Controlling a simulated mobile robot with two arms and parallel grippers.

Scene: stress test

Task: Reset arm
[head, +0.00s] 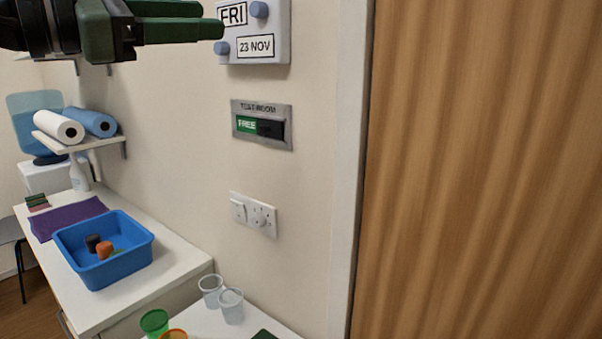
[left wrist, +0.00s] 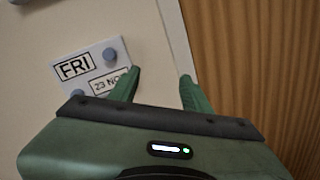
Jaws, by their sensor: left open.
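My left gripper (head: 215,20) comes in at the upper left of the head view, raised high in front of the wall calendar. In the left wrist view its two green fingers (left wrist: 160,88) are apart with nothing between them. The calendar (head: 273,46) reads FRI 23 NOV and has blue knobs; it also shows in the left wrist view (left wrist: 95,68), to the left of and partly behind the left finger. My right gripper is in neither view.
A sign reading FREE (head: 262,124) and a switch plate (head: 253,214) are on the wall. A blue tray (head: 130,268) with small items and a purple cloth (head: 68,218) lie on the counter. Clear cups (head: 231,306) stand lower down. A wooden panel (head: 480,170) fills the right.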

